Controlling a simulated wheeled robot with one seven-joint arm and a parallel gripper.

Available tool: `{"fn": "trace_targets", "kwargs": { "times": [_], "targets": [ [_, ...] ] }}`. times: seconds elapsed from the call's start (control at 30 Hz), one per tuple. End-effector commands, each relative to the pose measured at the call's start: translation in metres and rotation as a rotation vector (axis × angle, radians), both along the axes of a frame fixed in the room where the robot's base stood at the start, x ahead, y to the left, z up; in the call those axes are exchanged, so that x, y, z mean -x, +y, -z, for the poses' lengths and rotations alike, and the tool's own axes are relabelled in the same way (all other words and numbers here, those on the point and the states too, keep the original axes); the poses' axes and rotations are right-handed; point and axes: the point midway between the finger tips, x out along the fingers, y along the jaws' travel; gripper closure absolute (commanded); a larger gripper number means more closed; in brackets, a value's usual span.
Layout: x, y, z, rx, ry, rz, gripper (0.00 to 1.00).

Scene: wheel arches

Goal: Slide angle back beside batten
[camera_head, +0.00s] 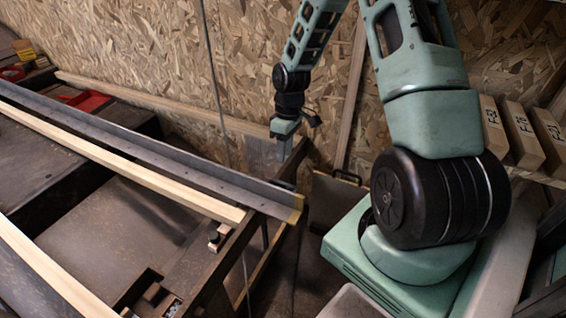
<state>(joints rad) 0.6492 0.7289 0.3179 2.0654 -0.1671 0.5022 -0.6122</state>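The angle (160,157) is a long grey metal bar running diagonally from the left edge to the right end of the dark frame, with a yellowish tip. A pale wooden batten (130,170) lies along its near side, close to it; a narrow gap or contact between them is hard to tell. The angle's right end reaches past the batten's end. My gripper (284,150) points down above and behind the angle's right end, apart from it. Its fingers are small and partly blurred against the background, so I cannot tell how far they are open.
Another batten (50,268) lies at the front left, and a long pale strip (160,103) runs along the chipboard wall. Red trays (88,101) sit at the back left. Labelled wooden blocks (522,135) stand on a shelf at right. A dark frame bar (232,258) crosses under the angle's right end.

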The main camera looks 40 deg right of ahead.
Motion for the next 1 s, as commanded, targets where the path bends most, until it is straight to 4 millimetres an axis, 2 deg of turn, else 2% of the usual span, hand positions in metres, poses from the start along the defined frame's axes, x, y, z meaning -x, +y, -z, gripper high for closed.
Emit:
{"fn": "trace_targets", "kwargs": {
  "times": [0.03, 0.2, 0.4, 0.57, 1.0],
  "targets": [
    [-0.001, -0.003, -0.016, 0.002, -0.003, 0.002, 0.66],
    [-0.004, -0.009, -0.051, 0.002, -0.004, 0.001, 0.66],
    [-0.005, -0.013, -0.074, 0.002, -0.001, 0.001, 0.66],
    [-0.006, -0.014, -0.080, 0.001, -0.001, 0.000, 0.66],
    [-0.006, -0.014, -0.080, 0.001, -0.001, 0.000, 0.66]
  ]
}}
